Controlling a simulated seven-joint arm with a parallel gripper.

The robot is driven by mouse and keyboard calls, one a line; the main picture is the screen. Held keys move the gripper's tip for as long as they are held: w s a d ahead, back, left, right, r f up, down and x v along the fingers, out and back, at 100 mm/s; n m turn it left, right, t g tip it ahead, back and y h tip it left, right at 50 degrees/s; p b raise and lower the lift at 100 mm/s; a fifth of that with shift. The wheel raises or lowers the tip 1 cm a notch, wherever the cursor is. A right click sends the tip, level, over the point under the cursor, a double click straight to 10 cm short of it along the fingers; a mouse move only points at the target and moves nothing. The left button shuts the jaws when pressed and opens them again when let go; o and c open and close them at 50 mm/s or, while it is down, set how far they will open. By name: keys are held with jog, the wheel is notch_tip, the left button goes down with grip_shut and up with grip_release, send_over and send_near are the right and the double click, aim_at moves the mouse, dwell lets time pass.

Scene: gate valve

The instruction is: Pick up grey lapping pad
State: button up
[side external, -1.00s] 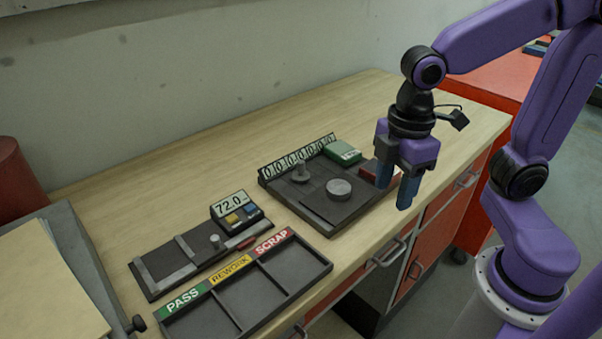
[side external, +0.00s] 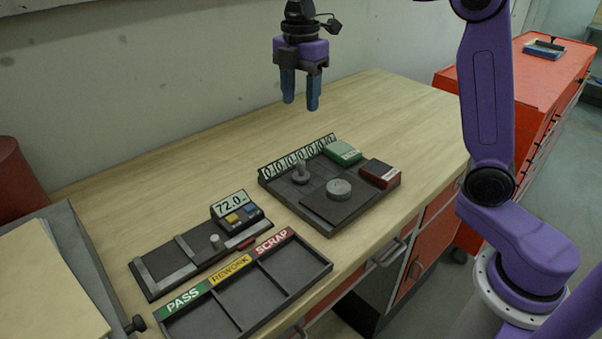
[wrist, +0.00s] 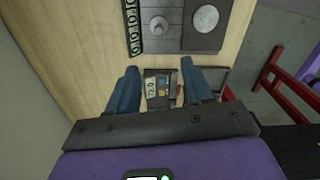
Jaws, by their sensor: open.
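A dark tray (side external: 330,229) on the bench holds a green block (side external: 343,151) at its back corner and a dark red block (side external: 380,172) at its right corner. A grey round disc (side external: 339,187) lies on a dark square plate in the tray. It also shows at the top of the wrist view (wrist: 205,18). No other grey pad is distinct, and I cannot tell whether the disc or the plate is the grey lapping pad. My gripper (side external: 300,104) is open and empty, fingers down, high above the bench behind the tray.
A grey post on a round base (side external: 301,174) stands in the tray beside a number strip (side external: 297,157). A gauge reading 72.0 (side external: 233,208) and a PASS/REWORK/SCRAP tray (side external: 308,262) are to the left. The bench behind (side external: 370,105) is clear.

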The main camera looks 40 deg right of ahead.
send_near(301, 161)
jog(key=f, duration=0.5)
jog(key=shift+s+a, duration=0.15)
jog(key=shift+a, duration=0.05)
jog(key=shift+d+f, duration=0.15)
jog(key=shift+f, duration=2.7)
jog(key=shift+c, duration=0.4)
grip_shut()
